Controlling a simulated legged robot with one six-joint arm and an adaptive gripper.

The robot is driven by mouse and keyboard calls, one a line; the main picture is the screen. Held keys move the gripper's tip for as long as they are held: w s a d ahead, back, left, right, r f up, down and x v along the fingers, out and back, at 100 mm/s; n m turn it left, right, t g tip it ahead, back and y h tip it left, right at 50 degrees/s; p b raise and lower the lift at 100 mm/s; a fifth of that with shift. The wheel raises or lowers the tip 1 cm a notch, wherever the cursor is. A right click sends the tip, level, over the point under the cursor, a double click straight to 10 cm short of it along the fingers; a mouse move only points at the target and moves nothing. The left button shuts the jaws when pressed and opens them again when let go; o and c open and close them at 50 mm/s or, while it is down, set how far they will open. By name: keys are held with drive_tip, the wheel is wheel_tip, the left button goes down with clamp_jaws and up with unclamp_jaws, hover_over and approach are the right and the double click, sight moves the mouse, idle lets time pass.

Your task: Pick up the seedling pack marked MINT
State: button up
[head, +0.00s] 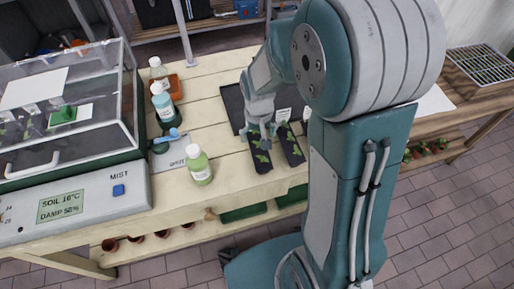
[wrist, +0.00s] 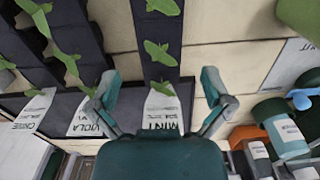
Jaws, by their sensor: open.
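The MINT seedling pack (wrist: 158,28) is a narrow black strip with green leaves and a white label reading MINT (wrist: 160,110). It lies between the two spread fingers of my gripper (wrist: 159,84) in the wrist view, with a gap on each side. In the head view the strip nearer the bottles (head: 260,158) fits this pack, and my gripper (head: 261,124) is over its far end. My gripper is open and holds nothing. Its palm covers the bottom of the wrist view. I cannot tell the exact height of the fingers above the pack.
The VIOLA pack (wrist: 88,60) lies close to the left in the wrist view, and a CHIVE label (wrist: 34,110) is further left. A dark tray (head: 233,106) lies behind. Bottles, including a green one (head: 199,166), and a clear-lidded propagator box (head: 70,140) stand left in the head view.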

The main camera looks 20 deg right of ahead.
sight(259, 147)
wheel_tip(259, 147, down, 2)
drive_tip(key=shift+a+f, duration=0.1)
drive_tip(key=shift+a, duration=0.05)
drive_tip(key=f, duration=0.4)
drive_tip(key=shift+d+f, duration=0.15)
drive_tip(key=shift+d, duration=0.1)
drive_tip(key=shift+f, duration=0.5)
drive_tip(key=shift+a, duration=0.1)
drive_tip(key=c, duration=1.2)
